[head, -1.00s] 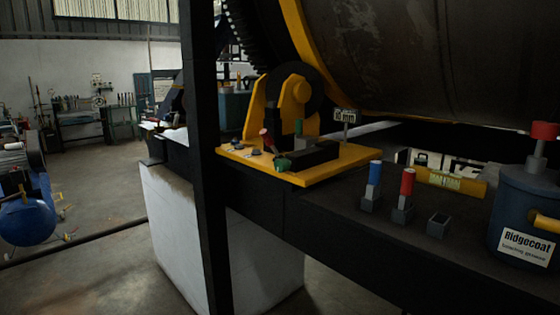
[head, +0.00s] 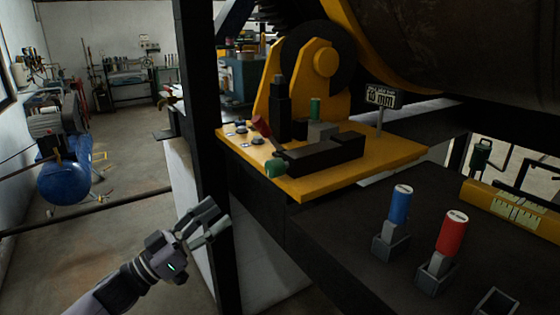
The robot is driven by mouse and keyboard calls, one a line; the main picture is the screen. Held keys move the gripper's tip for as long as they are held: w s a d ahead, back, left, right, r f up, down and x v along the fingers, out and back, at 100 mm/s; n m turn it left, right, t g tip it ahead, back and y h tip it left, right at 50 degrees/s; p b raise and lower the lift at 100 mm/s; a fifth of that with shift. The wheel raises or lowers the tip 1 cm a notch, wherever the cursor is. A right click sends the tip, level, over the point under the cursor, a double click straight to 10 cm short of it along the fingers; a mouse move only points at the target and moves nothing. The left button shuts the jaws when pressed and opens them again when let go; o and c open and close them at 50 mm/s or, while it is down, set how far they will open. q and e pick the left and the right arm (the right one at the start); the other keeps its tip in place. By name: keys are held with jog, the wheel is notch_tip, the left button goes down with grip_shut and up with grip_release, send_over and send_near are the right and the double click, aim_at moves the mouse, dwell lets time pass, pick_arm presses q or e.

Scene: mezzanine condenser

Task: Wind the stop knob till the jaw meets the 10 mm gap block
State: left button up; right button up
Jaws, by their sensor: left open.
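The stop knob looks to be the green knob (head: 276,168) at the near left end of a dark slide block (head: 325,155) on the yellow plate (head: 385,163). A grey block (head: 322,132), perhaps the jaw, sits on top beside a dark upright post (head: 280,108). A green-topped piece (head: 314,108) stands just behind it, possibly the gap block; I cannot tell whether they touch. A sign (head: 383,97) reads 10 mm. My left gripper (head: 217,218) is open and empty, low and left of the knob, apart from it. My right gripper is not in view.
A black upright post (head: 198,130) stands left of the plate, near my left gripper. Blue (head: 399,206) and red (head: 455,232) pieces stand in holders on the dark bench, with an empty holder (head: 495,303) at right.

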aim_at(269, 171)
pick_arm(q)
jog(key=p+x, duration=0.1)
jog(key=x, duration=0.4)
jog(key=p+x, duration=0.2)
jog(key=x, duration=0.3)
jog(key=p+x, duration=0.2)
jog(key=x, duration=0.3)
jog(key=shift+s+a+r, duration=0.1)
jog(key=shift+r, duration=0.25)
jog(key=shift+w+d+r, duration=0.1)
jog(key=shift+w+d, duration=0.3)
jog(key=shift+d, duration=0.05)
jog(key=shift+c, duration=0.3)
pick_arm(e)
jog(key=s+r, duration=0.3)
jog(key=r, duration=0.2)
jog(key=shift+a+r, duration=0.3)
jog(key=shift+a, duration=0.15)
pick_arm(q)
jog(key=c, duration=1.1)
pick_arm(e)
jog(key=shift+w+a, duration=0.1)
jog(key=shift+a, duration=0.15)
